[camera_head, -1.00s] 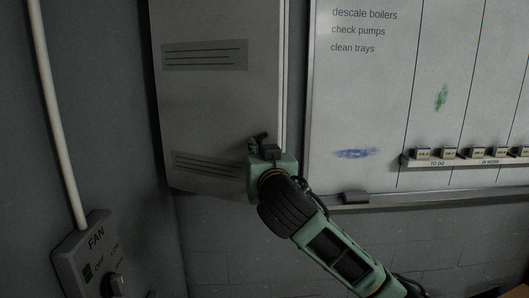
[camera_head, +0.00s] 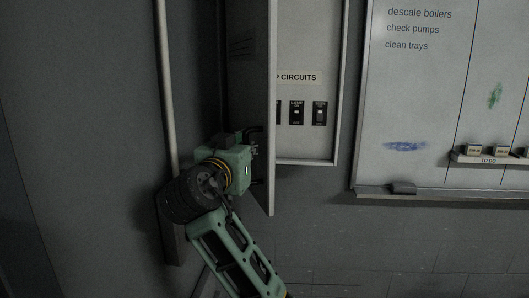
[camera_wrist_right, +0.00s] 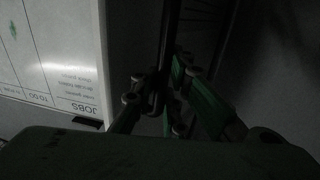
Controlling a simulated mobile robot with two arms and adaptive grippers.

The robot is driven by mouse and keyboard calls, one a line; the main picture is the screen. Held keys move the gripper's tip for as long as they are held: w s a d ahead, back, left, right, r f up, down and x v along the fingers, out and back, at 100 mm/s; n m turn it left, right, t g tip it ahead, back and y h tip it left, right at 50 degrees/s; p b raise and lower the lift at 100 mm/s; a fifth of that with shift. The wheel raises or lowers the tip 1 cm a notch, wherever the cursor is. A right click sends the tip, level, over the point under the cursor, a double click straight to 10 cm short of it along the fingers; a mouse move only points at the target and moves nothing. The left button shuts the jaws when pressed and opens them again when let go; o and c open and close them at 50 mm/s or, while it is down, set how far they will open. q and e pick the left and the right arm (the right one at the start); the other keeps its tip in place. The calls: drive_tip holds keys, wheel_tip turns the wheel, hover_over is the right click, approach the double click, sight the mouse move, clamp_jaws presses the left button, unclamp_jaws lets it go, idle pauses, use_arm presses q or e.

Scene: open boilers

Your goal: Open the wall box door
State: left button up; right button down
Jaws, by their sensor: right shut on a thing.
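The wall box door (camera_head: 248,85) stands swung out from the wall, its outer face seen at a steep slant. Its pale free edge (camera_head: 272,100) is nearest me. To the right of it the open wall box (camera_head: 308,45) shows a "CIRCUITS" label (camera_head: 299,77) and several black switches (camera_head: 319,112). My right gripper (camera_head: 254,150) is at the door's outer face, shut on the dark door handle; the handle is mostly hidden by the gripper. In the dim right wrist view the fingers (camera_wrist_right: 155,103) close around a dark upright bar. My left gripper is not in view.
A whiteboard (camera_head: 420,105) with a tray and small blocks hangs right of the box. A pale pipe (camera_head: 164,80) runs down the wall left of the door, close to my right arm. The wall below the box is clear.

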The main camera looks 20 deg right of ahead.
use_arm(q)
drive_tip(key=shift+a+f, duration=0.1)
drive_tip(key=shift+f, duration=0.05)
use_arm(e)
drive_tip(key=shift+w+a+f, duration=0.1)
drive_tip(key=shift+w+a, duration=0.05)
drive_tip(key=shift+a, duration=0.55)
drive_tip(key=c, duration=2.1)
unclamp_jaws()
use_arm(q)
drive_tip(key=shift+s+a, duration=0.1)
use_arm(e)
drive_tip(key=v, duration=1.2)
drive_tip(key=shift+a, duration=0.1)
